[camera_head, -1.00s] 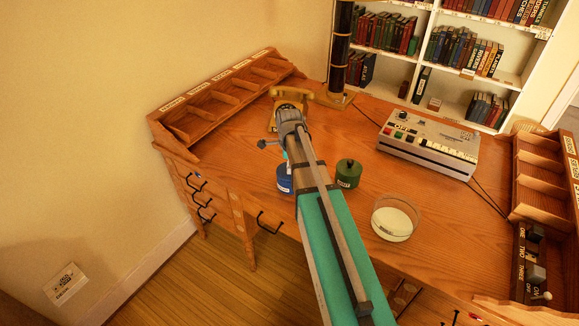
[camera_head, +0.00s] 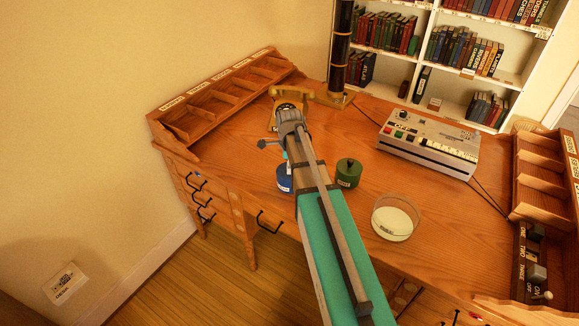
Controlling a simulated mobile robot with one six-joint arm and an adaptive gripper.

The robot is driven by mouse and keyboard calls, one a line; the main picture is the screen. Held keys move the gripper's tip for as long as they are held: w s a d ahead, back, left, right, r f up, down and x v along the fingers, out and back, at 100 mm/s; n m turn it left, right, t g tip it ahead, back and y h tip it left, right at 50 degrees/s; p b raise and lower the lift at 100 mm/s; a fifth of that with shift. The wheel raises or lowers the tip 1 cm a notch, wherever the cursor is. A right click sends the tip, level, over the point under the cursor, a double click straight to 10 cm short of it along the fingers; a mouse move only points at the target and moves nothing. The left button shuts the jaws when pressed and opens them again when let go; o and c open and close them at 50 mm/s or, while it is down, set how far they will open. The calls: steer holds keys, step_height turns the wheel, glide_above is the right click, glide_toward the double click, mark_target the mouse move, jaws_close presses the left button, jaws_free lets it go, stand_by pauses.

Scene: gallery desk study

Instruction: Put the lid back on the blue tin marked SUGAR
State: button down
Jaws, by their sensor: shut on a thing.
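The blue tin (camera_head: 284,184) with a white label stands upright near the front edge of the desk, left of my arm. Its right side and most of its top are hidden by my arm. My gripper (camera_head: 287,160) is at the tin's top, mostly hidden behind my own wrist and forearm. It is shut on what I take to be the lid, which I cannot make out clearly. I cannot tell whether the lid touches the tin's rim.
A green lidded tin (camera_head: 348,173) stands close to the right of my arm. A glass bowl (camera_head: 396,217) with pale contents is farther right. A grey machine (camera_head: 428,146) sits at the back right.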

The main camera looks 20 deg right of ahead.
stand_by(0.3)
steer(key=shift+c, duration=2.1)
jaws_free()
steer(key=o, duration=0.4)
steer(key=shift+r+p, duration=3.5)
jaws_close()
